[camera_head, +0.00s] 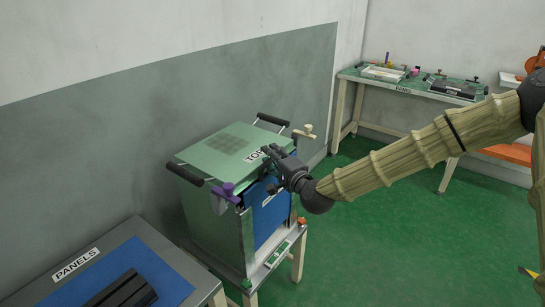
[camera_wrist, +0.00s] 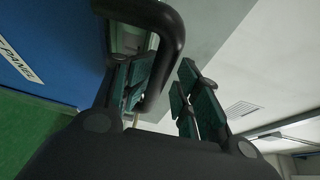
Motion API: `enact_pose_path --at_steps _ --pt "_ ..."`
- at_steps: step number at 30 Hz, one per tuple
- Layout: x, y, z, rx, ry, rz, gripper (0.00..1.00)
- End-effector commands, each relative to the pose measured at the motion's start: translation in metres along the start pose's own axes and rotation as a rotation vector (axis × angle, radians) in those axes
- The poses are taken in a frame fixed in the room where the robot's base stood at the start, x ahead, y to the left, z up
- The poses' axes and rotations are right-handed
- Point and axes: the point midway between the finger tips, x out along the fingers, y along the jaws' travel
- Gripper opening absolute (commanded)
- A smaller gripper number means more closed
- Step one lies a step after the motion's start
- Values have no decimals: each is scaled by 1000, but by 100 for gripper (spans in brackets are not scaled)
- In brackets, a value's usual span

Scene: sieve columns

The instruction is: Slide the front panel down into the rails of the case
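The case (camera_head: 205,205) is a green and grey box with a "TOP" label on its lid. The blue front panel (camera_head: 266,212) stands upright at its front face; it also shows at the left of the wrist view (camera_wrist: 45,45) with a white label. My gripper (camera_head: 272,160) is at the panel's upper edge and hides part of it. In the wrist view my gripper's fingers (camera_wrist: 163,98) are apart, with a dark curved handle (camera_wrist: 176,45) between or just before them, nearer the left finger. A gap shows on the right side. I cannot tell how deep the panel sits in the rails.
A purple clamp (camera_head: 226,191) and a beige clamp (camera_head: 305,132) are at the case's front corners. Black handles (camera_head: 272,120) sit on its sides. A table marked "PANELS" (camera_head: 130,238) is at lower left. A bench (camera_head: 405,88) stands at the back. Green floor is open to the right.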

Motion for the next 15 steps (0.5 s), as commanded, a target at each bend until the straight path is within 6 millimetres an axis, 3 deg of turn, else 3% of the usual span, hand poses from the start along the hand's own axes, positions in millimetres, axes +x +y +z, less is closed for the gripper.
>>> enact_pose_path --at_steps 8,15 --pt "-11 5 0 2 -2 9 38" --pt "-49 2 0 3 -1 5 38"
